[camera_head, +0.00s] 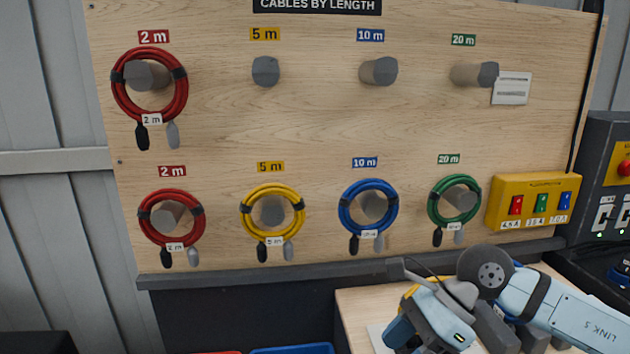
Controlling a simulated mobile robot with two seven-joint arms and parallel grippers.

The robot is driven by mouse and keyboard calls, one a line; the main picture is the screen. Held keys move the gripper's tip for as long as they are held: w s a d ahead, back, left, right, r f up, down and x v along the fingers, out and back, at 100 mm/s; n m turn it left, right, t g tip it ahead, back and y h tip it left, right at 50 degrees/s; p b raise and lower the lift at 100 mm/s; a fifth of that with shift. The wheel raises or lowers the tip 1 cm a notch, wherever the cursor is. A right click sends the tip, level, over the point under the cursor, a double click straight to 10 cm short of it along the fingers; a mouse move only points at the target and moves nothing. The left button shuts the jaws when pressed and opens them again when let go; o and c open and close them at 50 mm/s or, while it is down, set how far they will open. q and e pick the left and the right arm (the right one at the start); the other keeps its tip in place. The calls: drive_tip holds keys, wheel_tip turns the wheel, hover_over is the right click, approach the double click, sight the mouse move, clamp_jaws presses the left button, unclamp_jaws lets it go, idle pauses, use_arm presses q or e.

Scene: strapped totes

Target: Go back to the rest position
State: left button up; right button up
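My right arm (585,315) comes in from the right over the wooden table. Its light blue and yellow end part (430,318) hangs at the bottom, and I cannot make out the fingertips or whether they hold anything. My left gripper is not in view. On the board, a red cable (181,103) hangs on the upper 2 m peg. In the lower row hang another red cable (144,226), a yellow cable (247,215), a blue cable (344,212) and a green cable (433,209).
The upper 5 m peg (265,71), 10 m peg (380,71) and 20 m peg (475,74) are bare. A yellow switch box (535,183) and a dark control panel (603,150) stand at the right. A blue tray rim (290,349) shows below. The wooden table (358,305) is under my arm.

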drive_tip(key=s+a+r+m+t+y+p, duration=0.25)
drive_tip(key=a+m+y, duration=0.55)
drive_tip(key=m+y, duration=0.45)
drive_tip(key=d+f+m+t+h+p, duration=0.1)
drive_tip(key=d+f+m+t+h, duration=0.25)
drive_tip(key=m+t, duration=0.4)
drive_tip(key=w+d+f+m+t+h+p, duration=0.15)
drive_tip(key=f+m+t+h, duration=0.3)
drive_tip(key=m, duration=0.65)
drive_tip(key=d+f+m+t+h, duration=0.3)
drive_tip(key=f+m+t, duration=0.2)
drive_tip(key=m, duration=0.4)
drive_tip(key=s+d+f+m+g+h+p, duration=0.1)
drive_tip(key=s+d+f+m+g+h, duration=0.2)
drive_tip(key=s+f+m, duration=0.2)
drive_tip(key=s+d+f+m+g+h, duration=0.3)
drive_tip(key=s+f+m, duration=0.3)
drive_tip(key=s+f, duration=0.3)
wheel_tip(320, 180, down, 4)
drive_tip(key=shift+d+r+g+h+p, duration=0.1)
drive_tip(key=shift+d+g+h+p, duration=0.25)
drive_tip(key=shift+h, duration=0.1)
